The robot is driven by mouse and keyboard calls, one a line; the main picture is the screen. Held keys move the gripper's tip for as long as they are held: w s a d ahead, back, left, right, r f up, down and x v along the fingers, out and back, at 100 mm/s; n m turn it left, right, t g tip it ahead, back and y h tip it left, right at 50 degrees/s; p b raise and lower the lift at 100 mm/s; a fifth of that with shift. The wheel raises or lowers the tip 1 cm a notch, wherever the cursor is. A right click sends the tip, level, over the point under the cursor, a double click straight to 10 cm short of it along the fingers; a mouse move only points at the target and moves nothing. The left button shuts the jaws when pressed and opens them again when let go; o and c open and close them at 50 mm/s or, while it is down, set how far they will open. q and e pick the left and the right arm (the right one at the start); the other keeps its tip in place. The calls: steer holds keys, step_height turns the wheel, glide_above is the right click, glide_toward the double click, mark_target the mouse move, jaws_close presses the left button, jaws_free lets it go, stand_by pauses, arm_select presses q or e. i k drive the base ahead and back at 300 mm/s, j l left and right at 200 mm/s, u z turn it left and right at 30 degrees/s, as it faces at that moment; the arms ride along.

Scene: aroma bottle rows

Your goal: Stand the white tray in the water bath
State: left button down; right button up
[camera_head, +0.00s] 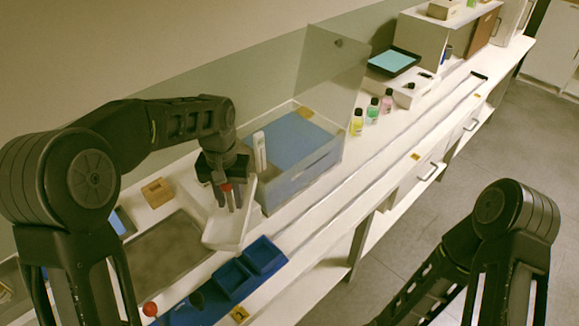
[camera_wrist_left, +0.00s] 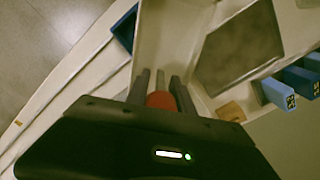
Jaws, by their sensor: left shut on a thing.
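The white tray (camera_head: 224,233) is an open, pale box left of the water bath; it also shows in the wrist view (camera_wrist_left: 178,35). My left gripper (camera_head: 229,203) points down over the tray. Its fingers close around a dark upright piece with a red top, which appears to be the tray's handle (camera_wrist_left: 161,100). I cannot tell whether the tray touches the counter. The water bath (camera_head: 322,162) is a clear-walled tank with a blue inside, and its clear lid (camera_head: 330,68) stands raised. My right arm shows at lower right, with its gripper out of view.
A white upright piece (camera_head: 259,151) stands at the bath's near left edge. A blue bin (camera_head: 249,267) lies in front of the tray, and a dark grey panel (camera_head: 165,255) lies left of it. Several small bottles (camera_head: 372,110) stand right of the bath. A wooden block (camera_head: 157,192) sits behind.

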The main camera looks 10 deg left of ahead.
mark_target(288, 160)
steer(key=i+l+u, duration=0.1)
steer(key=l, duration=0.35)
steer(key=i+l, duration=0.15)
steer(key=l, duration=0.3)
steer(key=i+l+u, duration=0.15)
steer(key=l, duration=0.3)
steer(key=l+u, duration=0.1)
steer(key=l, duration=0.35)
steer(key=i+l, duration=0.15)
steer(key=l, duration=0.35)
steer(key=i, duration=0.95)
steer(key=j+u, duration=0.05)
